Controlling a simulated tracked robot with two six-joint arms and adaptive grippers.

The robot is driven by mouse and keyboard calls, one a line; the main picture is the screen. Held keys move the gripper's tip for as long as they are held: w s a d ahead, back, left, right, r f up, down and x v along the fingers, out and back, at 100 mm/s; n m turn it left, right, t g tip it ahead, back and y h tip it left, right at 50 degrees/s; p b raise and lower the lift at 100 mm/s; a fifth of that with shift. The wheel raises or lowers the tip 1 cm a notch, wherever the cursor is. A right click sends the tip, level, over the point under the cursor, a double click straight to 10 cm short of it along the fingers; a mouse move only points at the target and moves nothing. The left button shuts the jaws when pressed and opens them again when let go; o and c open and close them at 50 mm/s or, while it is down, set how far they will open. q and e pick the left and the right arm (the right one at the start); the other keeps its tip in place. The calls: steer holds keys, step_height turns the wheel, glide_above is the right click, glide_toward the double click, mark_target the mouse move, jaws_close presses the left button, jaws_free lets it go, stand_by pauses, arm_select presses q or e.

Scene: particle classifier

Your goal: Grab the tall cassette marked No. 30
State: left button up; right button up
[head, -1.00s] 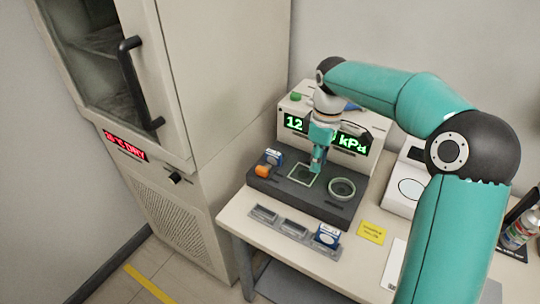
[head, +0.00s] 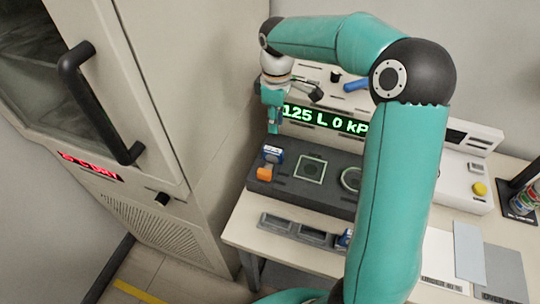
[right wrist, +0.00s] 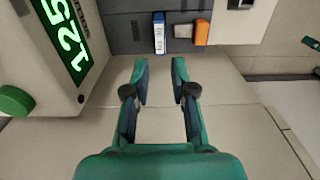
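A blue-and-white cassette (head: 272,155) stands at the left end of the dark instrument deck (head: 312,195), behind an orange block. In the right wrist view this cassette (right wrist: 159,35) lies ahead of the fingertips, roughly in line with the gap between them. A second blue-and-white cassette (head: 343,238) sits in the grey tray (head: 277,222) at the front, partly hidden by my right arm. I cannot read a number on either. My right gripper (head: 274,127) is above and behind the first cassette; the right wrist view shows it open and empty (right wrist: 159,68). My left gripper is not in view.
The orange block (head: 264,174) is close beside the cassette. The green display panel (head: 325,120) rises behind the deck, right of my gripper. A tall cabinet (head: 190,80) with a black handle (head: 100,105) stands on the left. The deck has a square recess (head: 310,169) and a ring.

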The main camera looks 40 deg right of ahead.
mark_target(273, 149)
step_height(273, 149, down, 8)
steer(key=shift+r, duration=0.15)
steer(key=shift+w+f+p, duration=0.2)
steer(key=shift+f+p, duration=0.3)
steer(key=shift+f, duration=0.8)
steer(key=shift+w+f+p, duration=0.15)
steer(key=shift+f+p, duration=0.35)
steer(key=shift+f, duration=0.8)
jaws_close()
